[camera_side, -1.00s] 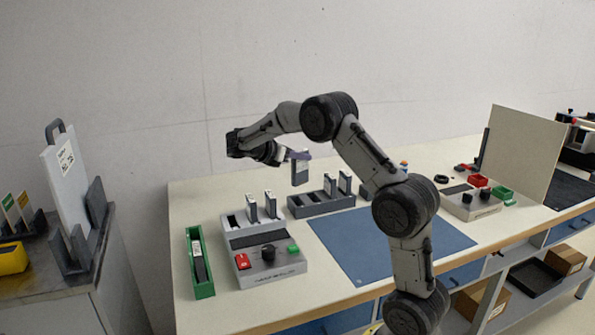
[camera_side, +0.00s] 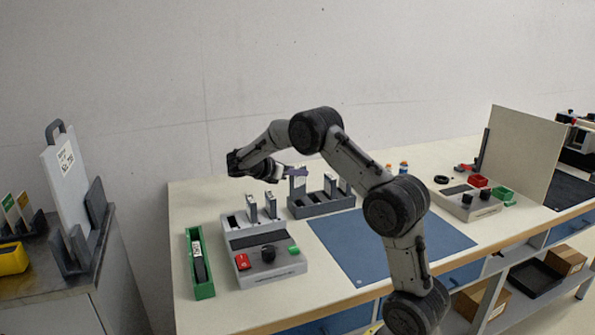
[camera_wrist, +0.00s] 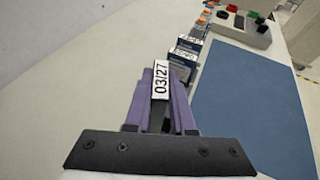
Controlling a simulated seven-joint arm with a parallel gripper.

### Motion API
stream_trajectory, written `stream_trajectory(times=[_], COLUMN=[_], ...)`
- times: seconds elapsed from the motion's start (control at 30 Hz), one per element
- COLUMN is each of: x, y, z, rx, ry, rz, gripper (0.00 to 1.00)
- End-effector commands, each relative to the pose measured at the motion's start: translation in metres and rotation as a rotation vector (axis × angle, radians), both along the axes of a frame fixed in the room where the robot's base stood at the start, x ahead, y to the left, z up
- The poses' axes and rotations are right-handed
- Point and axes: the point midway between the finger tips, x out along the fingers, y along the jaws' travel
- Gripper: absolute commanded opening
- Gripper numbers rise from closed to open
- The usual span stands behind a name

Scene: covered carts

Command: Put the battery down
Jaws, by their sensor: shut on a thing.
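My gripper (camera_side: 296,172), with purple fingers, is shut on a battery (camera_side: 299,185), a flat grey upright block. In the wrist view the battery's white label (camera_wrist: 160,80) reads 03/27 between the fingers. The battery is at the left end of the dark grey rack (camera_side: 322,208), its lower end at the rack's top. I cannot tell how far it is in the slot. Two other batteries (camera_side: 345,182) stand in the rack to its right; their labelled tops show in the wrist view (camera_wrist: 183,58).
A light grey charger (camera_side: 268,262) with a red and a green button holds two upright batteries (camera_side: 270,205) in front. A green tray (camera_side: 202,285) with a dark battery stands at the left. The blue mat (camera_side: 390,240) is clear.

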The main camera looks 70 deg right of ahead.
Motion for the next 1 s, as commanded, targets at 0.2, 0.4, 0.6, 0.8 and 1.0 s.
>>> stream_trajectory(times=[0.2, 0.4, 0.6, 0.8, 1.0], x=[0.000, 0.000, 0.000, 0.000, 0.001], y=[0.000, 0.000, 0.000, 0.000, 0.001], z=[-0.006, -0.008, -0.008, -0.007, 0.008], rx=[-0.001, 0.000, 0.000, 0.000, -0.002], ry=[0.001, 0.000, 0.000, 0.000, -0.004], rz=[0.000, 0.000, 0.000, 0.000, 0.000], gripper=[0.00, 0.29, 0.52, 0.52, 0.52])
